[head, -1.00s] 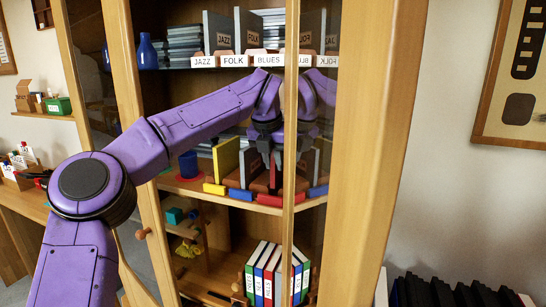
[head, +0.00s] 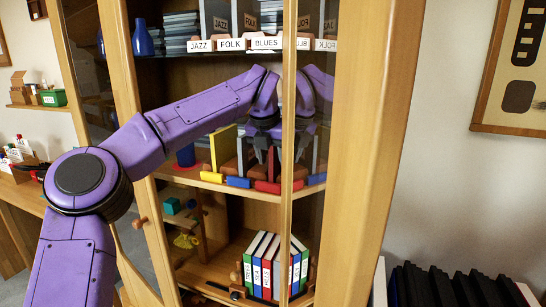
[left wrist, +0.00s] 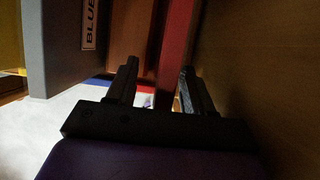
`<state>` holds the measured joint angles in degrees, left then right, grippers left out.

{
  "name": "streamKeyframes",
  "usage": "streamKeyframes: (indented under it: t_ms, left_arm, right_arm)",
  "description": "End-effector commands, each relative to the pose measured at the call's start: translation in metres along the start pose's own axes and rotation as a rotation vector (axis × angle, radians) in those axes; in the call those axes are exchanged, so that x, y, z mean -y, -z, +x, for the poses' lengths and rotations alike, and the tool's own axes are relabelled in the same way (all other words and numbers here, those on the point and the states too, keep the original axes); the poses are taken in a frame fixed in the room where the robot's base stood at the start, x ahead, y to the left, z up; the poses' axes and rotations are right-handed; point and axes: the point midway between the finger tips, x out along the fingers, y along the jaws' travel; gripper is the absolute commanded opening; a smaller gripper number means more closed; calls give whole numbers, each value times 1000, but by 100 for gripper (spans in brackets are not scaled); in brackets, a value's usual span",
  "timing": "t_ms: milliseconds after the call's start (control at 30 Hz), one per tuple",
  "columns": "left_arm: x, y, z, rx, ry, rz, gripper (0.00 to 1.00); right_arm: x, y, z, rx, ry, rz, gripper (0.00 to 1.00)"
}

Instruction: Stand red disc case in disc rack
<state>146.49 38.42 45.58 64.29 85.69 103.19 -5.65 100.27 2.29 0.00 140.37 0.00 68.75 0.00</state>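The disc rack is on the middle shelf of the cabinet, with a yellow tag (head: 212,177), blue tag (head: 238,182) and red tag (head: 267,187) along its front. A yellow case (head: 224,148) stands above the yellow tag. My left gripper (head: 265,155) is inside the cabinet, above the red tag. In the left wrist view, the red disc case (left wrist: 175,50) stands upright between the two parted fingers (left wrist: 160,85). A gap shows beside the left finger; the right finger is close to the case. The base of the case is hidden. My right gripper is out of view.
A grey panel with a partly visible label (left wrist: 62,40) stands left of the case. Glass doors and a wooden post (head: 365,150) flank the opening. The upper shelf carries genre labels (head: 230,44); the lower shelf holds binders (head: 262,268). A blue vase (head: 143,40) stands upper left.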

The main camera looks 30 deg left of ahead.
Motion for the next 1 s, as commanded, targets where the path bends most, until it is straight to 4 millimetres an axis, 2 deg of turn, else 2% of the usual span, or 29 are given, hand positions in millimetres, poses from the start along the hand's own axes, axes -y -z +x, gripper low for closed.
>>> streamKeyframes:
  t_ms: [267,367,600,700,1000]
  left_arm:
    - [0,0,-2,0,0,-1,51]
    - [0,-1,-16,3,0,-2,51]
    - [0,-1,-63,3,-1,-1,51]
    - [0,-1,-73,1,0,-1,51]
    - [0,0,-75,0,0,0,51]
  right_arm:
    - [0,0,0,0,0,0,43]
    - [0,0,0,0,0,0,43]
    - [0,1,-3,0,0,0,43]
    - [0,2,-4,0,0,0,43]
    - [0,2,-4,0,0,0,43]
